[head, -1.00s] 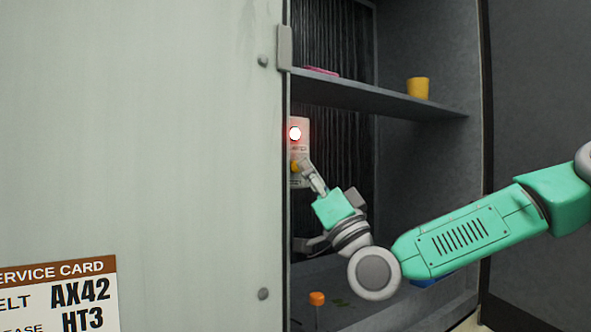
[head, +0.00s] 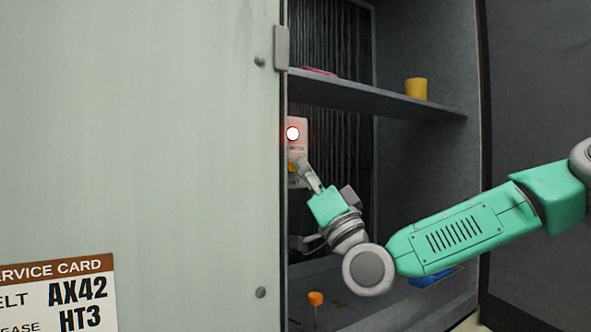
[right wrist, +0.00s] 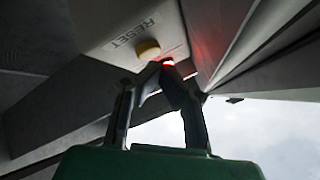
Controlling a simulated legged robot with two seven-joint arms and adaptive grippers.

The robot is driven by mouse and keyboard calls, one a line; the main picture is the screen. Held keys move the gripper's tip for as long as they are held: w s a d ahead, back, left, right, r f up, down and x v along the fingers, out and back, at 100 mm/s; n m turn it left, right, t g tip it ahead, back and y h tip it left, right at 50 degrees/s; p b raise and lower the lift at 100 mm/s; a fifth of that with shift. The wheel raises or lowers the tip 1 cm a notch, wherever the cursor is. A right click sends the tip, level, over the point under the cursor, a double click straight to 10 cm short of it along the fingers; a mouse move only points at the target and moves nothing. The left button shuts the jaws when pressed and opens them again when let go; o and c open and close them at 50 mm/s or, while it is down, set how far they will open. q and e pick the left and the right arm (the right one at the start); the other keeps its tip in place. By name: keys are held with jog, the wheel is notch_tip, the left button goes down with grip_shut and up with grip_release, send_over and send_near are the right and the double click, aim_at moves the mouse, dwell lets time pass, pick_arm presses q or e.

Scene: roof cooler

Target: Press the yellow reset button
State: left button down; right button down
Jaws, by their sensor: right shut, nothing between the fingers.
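The yellow reset button (head: 292,168) is on a pale control box (head: 298,124) inside the cabinet, under a glowing red light (head: 292,133). In the right wrist view the yellow button (right wrist: 148,49) sits beside the printed word RESET. My right gripper (head: 302,163) is shut and empty, its fingertips right at the button and partly covering it in the head view. In the right wrist view the fingertips (right wrist: 163,72) are close beside the button's lower right side. I cannot tell whether they touch it. My left gripper is not in view.
The pale cabinet door (head: 140,150) fills the left, with a service card (head: 60,295) on it. A shelf (head: 385,100) above my arm holds a yellow cup (head: 416,88) and a pink item (head: 320,71). An orange-topped object (head: 315,298) and a blue item (head: 432,279) are lower down.

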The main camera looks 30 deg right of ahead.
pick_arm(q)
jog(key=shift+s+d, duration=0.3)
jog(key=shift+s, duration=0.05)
pick_arm(e)
jog(key=shift+d+r, duration=0.15)
jog(key=shift+r, duration=0.4)
dwell(0.8)
pick_arm(q)
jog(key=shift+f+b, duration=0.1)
jog(key=shift+b, duration=0.25)
pick_arm(e)
jog(key=shift+f, duration=0.2)
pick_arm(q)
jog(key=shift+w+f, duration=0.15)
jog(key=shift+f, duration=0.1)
pick_arm(e)
jog(key=shift+s, duration=0.1)
